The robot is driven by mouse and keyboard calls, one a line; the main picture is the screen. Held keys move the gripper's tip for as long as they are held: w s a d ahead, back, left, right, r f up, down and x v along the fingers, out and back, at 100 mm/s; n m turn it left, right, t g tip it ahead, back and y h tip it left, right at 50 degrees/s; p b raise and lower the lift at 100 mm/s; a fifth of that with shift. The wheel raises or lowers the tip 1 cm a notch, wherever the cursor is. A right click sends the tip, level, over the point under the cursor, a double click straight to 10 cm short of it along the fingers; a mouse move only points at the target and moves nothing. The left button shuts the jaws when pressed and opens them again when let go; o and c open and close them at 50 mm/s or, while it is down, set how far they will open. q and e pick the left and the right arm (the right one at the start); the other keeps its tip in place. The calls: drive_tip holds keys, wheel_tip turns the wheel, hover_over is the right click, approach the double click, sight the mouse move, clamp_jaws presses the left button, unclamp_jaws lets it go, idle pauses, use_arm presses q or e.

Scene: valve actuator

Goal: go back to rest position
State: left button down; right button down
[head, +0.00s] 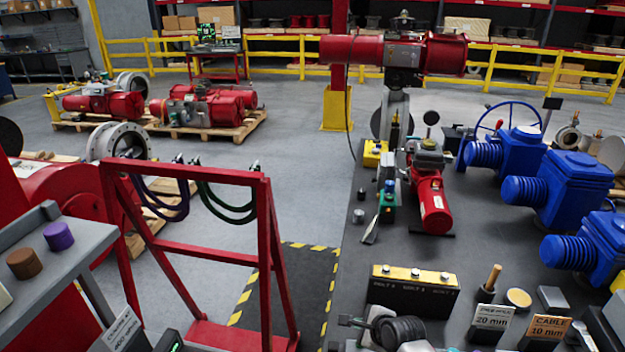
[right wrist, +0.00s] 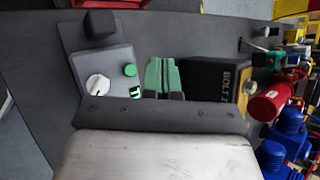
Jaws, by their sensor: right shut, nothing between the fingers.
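My right gripper (right wrist: 163,78) shows in the right wrist view as two green fingers side by side, shut and empty. Behind it is the dark table top (right wrist: 45,65). The fingers are between a grey control box (right wrist: 104,66) with a white knob and a black box (right wrist: 212,80) marked BOLT. I cannot clearly make out either gripper in the head view. My left gripper is not in view.
In the head view the black bolt box (head: 413,291) stands on the dark table (head: 480,252), near a red actuator (head: 431,195) and blue actuators (head: 572,187). A red cable rack (head: 184,178) stands left. Grey floor (head: 300,215) lies between.

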drive_tip(key=s+d+r+n+g+h, duration=0.1)
drive_tip(key=s+r+n+g, duration=0.15)
drive_tip(key=s+n, duration=0.7)
drive_tip(key=s+d+r+n+g+h, duration=0.1)
drive_tip(key=s+d+r+n+h, duration=0.15)
drive_tip(key=s+n, duration=0.7)
drive_tip(key=s+d+r+n+g, duration=0.1)
drive_tip(key=s+r+n, duration=0.35)
drive_tip(key=s, duration=1.05)
wheel_tip(320, 180, down, 35)
drive_tip(key=g+b, duration=0.2)
drive_tip(key=b, duration=0.6)
drive_tip(key=s+d+f+b, duration=0.1)
drive_tip(key=s+f+b, duration=0.2)
drive_tip(key=s+f, duration=0.5)
drive_tip(key=s+d+f+b, duration=0.1)
drive_tip(key=s+f+b, duration=0.2)
drive_tip(key=s+f, duration=0.5)
wheel_tip(320, 180, down, 7)
drive_tip(key=shift+s+d+r+g, duration=0.15)
drive_tip(key=shift+s+g, duration=0.2)
drive_tip(key=shift+s, duration=0.05)
